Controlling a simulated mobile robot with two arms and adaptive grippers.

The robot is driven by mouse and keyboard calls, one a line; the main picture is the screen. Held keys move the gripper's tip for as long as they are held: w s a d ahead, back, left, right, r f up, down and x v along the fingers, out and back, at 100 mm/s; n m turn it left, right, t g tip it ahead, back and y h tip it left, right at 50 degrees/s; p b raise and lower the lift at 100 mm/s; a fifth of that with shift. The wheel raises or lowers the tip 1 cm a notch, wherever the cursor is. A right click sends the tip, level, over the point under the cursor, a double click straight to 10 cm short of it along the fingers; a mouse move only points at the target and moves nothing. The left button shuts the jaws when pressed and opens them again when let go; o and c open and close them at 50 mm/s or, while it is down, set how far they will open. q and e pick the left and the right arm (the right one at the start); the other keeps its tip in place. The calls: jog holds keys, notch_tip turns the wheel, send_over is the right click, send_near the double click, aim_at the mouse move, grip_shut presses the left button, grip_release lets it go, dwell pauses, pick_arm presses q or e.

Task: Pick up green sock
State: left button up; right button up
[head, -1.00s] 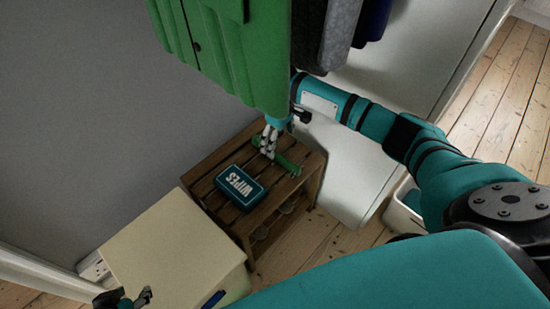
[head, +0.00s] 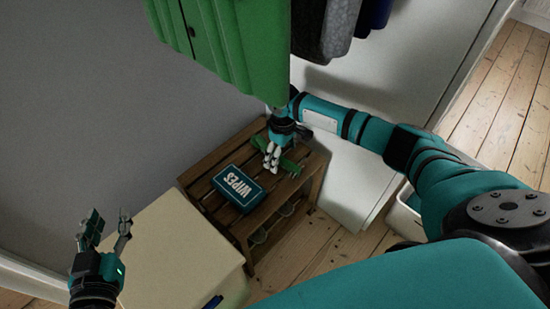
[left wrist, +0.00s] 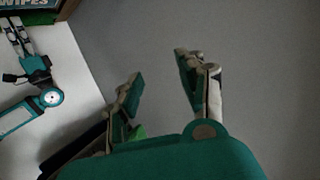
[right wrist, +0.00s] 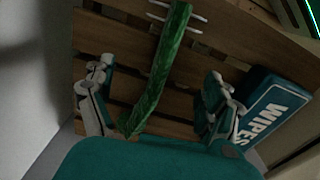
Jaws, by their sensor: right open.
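The green sock (head: 289,166) lies on the slatted wooden rack, partly hidden by my right gripper in the head view. In the right wrist view the green sock (right wrist: 164,70) runs lengthwise between the two spread fingers. My right gripper (head: 271,163) is just above the rack over the sock, and its open fingers (right wrist: 158,108) stand on either side of the sock without closing on it. My left gripper (head: 107,232) is open and empty, raised near the cream cabinet. Its spread fingers also show in the left wrist view (left wrist: 160,82).
A teal wipes pack (head: 237,189) lies on the wooden rack (head: 207,180) beside the sock. A green hanging garment (head: 232,50) and dark clothes hang above. A cream cabinet (head: 180,245) stands left of the rack, and a white wall panel (head: 385,85) is behind my right arm.

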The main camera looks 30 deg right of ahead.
jog(key=shift+f, duration=1)
pick_arm(q)
jog(key=r, duration=0.1)
jog(key=r+t, duration=0.2)
jog(key=shift+w+d+r, duration=0.35)
jog(key=shift+d, duration=0.05)
pick_arm(e)
jog(key=c, duration=1.1)
